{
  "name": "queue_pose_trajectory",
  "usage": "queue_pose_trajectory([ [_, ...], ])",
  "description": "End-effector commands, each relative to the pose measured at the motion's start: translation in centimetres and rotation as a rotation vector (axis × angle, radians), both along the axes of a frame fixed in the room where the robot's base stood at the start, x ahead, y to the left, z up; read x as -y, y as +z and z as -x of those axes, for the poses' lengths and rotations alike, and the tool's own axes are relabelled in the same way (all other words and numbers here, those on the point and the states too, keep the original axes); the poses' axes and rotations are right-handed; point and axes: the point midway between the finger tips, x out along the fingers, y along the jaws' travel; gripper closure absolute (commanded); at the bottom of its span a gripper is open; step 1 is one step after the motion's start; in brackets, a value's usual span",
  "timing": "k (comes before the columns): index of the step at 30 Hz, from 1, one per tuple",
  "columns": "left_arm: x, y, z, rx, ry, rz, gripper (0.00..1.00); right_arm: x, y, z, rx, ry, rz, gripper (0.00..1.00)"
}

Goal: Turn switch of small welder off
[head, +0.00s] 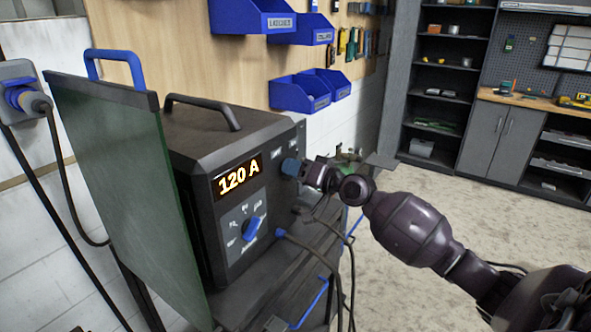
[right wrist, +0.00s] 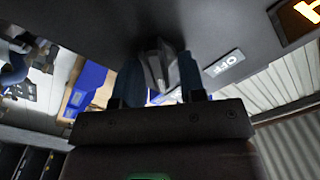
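The small welder (head: 200,190) is a dark box with a lit display (head: 238,176) reading 120 A. A blue dial (head: 254,229) sits low on its front. My right gripper (head: 296,168) is at the upper right of that front panel and hides what is there. In the right wrist view its two blue fingers (right wrist: 160,78) stand either side of a grey switch (right wrist: 158,62) on the dark panel. I cannot tell whether they press on it. An OFF label (right wrist: 226,65) is beside the switch. My left gripper is not in view.
A green translucent screen (head: 125,190) with a blue handle stands left of the welder. Cables (head: 335,270) hang below the front panel. Blue bins (head: 310,92) are on the wall behind. Open floor (head: 400,290) lies to the right, with shelves (head: 440,95) beyond.

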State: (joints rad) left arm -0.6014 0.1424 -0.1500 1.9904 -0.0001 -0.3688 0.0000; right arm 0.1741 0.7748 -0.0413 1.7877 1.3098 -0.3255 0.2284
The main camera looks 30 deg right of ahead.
Motion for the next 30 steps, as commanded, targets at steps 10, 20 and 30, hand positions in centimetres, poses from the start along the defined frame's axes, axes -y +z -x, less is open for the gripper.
queue_pose_trajectory([
  [10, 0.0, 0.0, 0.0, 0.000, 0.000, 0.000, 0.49, 0.0, 0.0, 0.0, 0.000, 0.000, 0.001, 1.00],
  [20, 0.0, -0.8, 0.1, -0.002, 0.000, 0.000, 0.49, 0.0, -0.1, 0.0, 0.027, 0.001, 0.067, 1.00],
  [30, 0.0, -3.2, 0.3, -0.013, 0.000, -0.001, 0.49, -0.2, -0.1, 0.1, 0.126, 0.001, 0.307, 1.00],
])
